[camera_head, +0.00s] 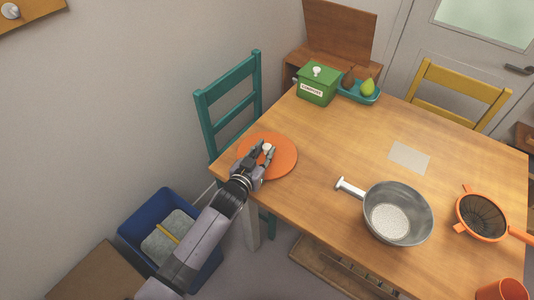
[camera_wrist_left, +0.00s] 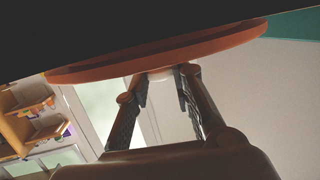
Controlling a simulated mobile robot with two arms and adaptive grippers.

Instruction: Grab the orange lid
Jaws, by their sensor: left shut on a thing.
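The orange lid (camera_head: 286,160) is a round, flat disc with a small white knob (camera_head: 267,147) at its middle. It is at the left corner of the wooden table, by the teal chair. I cannot tell whether it touches the tabletop. My left gripper (camera_head: 266,152) is over the lid, with its fingers shut on the knob. In the left wrist view the lid (camera_wrist_left: 190,48) stretches across the top, and the two fingers (camera_wrist_left: 161,78) meet the white knob from both sides. My right gripper is not in view.
The table (camera_head: 330,140) holds a green compost box (camera_head: 317,88), a teal tray (camera_head: 358,97) with fruit, a metal pan (camera_head: 420,207), an orange strainer (camera_head: 481,216) and an orange cup (camera_head: 502,290). A blue bin (camera_head: 140,233) stands on the floor. The table middle is mostly clear.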

